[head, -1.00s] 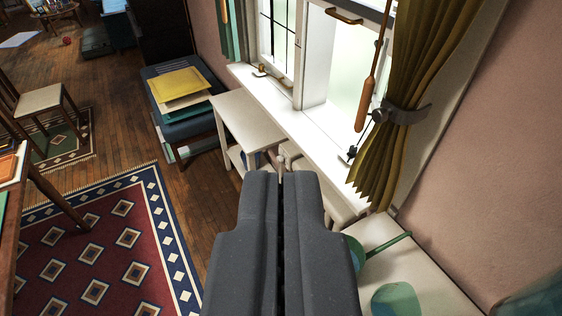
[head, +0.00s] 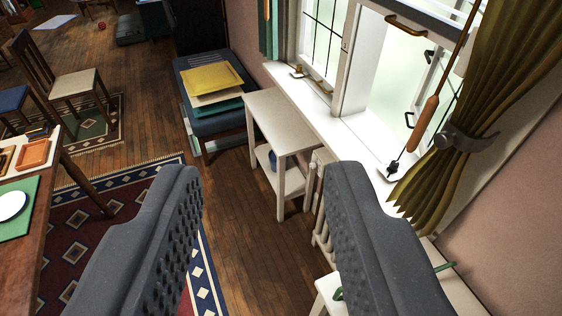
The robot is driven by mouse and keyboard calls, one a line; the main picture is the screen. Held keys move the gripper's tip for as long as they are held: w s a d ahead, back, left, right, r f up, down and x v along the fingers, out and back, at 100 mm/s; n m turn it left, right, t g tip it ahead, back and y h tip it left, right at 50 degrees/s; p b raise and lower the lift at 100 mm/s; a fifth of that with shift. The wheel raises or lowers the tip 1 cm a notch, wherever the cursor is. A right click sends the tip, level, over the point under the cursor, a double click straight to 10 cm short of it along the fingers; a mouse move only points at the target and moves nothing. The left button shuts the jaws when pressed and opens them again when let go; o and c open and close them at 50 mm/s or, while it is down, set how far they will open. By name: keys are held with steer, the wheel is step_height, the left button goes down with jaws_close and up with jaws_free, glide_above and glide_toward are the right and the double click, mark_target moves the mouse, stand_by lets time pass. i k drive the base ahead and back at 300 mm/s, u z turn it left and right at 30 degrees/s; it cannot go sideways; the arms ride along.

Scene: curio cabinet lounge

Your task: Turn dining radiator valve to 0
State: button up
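The white radiator (head: 321,232) stands under the window, partly hidden behind my right finger. A small pale upright piece (head: 311,180) at its far end looks like the valve. It is small, and I cannot read any number on it. My gripper (head: 266,180) is open and empty, with its two dark ridged fingers wide apart. The valve piece shows between the fingers, close to the right fingertip in the picture. It seems farther off than the fingers and apart from them.
A white side table (head: 281,120) stands just left of the radiator. A blue bench (head: 212,72) with trays is beyond it. The curtain (head: 465,110) hangs at the right, above a white surface with green items. A dining table (head: 40,215) is at left. Wooden floor lies between.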

mark_target(313, 165)
steer(key=u, duration=0.7)
steer(key=i, duration=2.2)
steer(key=z, duration=0.75)
